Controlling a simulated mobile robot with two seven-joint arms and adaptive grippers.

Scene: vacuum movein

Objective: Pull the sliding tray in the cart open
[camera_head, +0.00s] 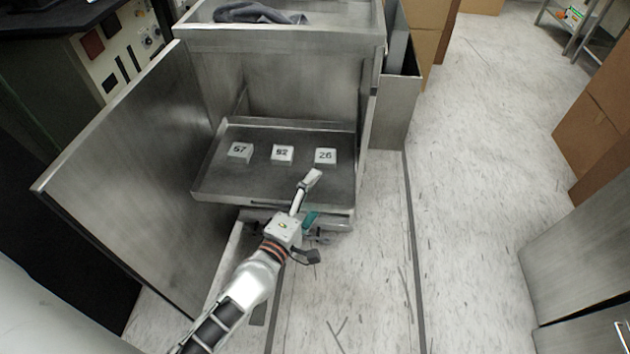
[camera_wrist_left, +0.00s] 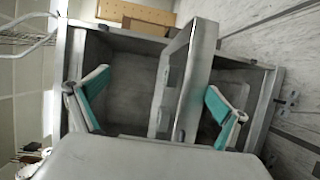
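The sliding tray (camera_head: 262,189) is a flat grey metal tray with a low rim, low in the open metal cart (camera_head: 280,38). Its front edge lies near the cart's front opening. My left gripper (camera_head: 310,200) is at the right part of the tray's front edge, one finger above the tray and the teal-padded finger in front of the rim. In the left wrist view the fingers of my left gripper (camera_wrist_left: 158,98) are spread wide, with the tray's rim (camera_wrist_left: 200,72) between them and gaps on both sides. My right gripper is not in view.
Three white numbered blocks, 57 (camera_head: 240,152), 92 (camera_head: 282,154) and 26 (camera_head: 325,156), lie on the tray. The cart's door (camera_head: 125,180) stands open at left. A dark cloth (camera_head: 255,13) lies on top. Cardboard boxes (camera_head: 590,125) stand at right; the floor (camera_head: 480,190) between is clear.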

